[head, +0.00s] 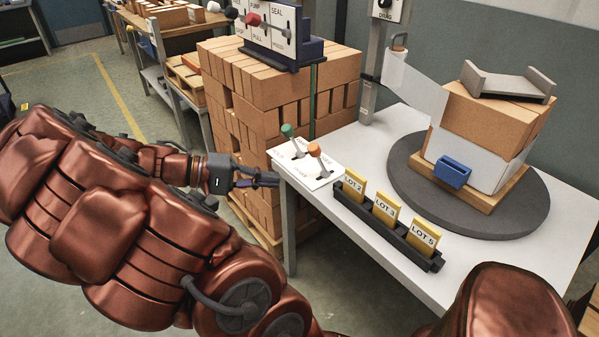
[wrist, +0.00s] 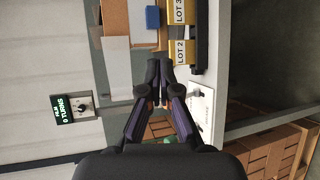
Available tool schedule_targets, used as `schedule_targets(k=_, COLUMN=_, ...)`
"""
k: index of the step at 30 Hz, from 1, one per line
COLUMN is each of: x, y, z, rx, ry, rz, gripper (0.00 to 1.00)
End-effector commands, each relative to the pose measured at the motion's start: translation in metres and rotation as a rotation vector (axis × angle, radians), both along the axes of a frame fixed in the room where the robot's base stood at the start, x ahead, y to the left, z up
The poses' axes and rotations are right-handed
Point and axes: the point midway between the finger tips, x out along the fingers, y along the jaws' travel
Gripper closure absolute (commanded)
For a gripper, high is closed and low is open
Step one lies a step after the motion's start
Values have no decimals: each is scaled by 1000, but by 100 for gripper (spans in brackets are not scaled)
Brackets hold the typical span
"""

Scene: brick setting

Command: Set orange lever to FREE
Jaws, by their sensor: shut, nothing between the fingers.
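The orange lever (head: 314,150) stands on a white plate (head: 318,182) at the near left corner of the white table in the head view. A green-tipped lever (head: 287,130) stands just left of it. The plate's lettering is too small to read, so I cannot tell which mark the orange lever points to. My gripper (head: 277,179) is shut and empty, just left of the plate and apart from the orange knob. In the wrist view my gripper (wrist: 166,66) points toward the table, with the plate (wrist: 200,108) to its right. The orange lever is not clearly visible there.
A black rack with yellow LOT cards (head: 386,208) stands right of the plate. Behind it is a dark turntable (head: 405,180) bearing wrapped bricks. A brick stack (head: 265,95) with a SEAL panel (head: 275,25) stands behind the levers. A FILM TURNS dial (wrist: 82,105) shows in the wrist view.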

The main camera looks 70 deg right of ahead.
Motion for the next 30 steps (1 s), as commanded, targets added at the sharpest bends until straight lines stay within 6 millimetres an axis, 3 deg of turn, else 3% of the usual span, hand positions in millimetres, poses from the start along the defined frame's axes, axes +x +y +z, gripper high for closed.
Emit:
schedule_targets(k=1, x=4, y=-12, z=-16, rx=-48, ry=42, rz=-6, gripper=100)
schedule_targets(k=8, x=31, y=-55, z=-47, rx=-271, ry=200, rz=15, gripper=100)
schedule_targets(k=15, x=68, y=-94, z=-99, rx=-462, ry=328, rz=105, gripper=100)
schedule_targets(k=22, x=96, y=-115, z=-143, rx=-569, ry=381, rz=199, gripper=100)
schedule_targets(k=30, x=105, y=-120, z=-155, rx=-606, ry=394, rz=234, gripper=100)
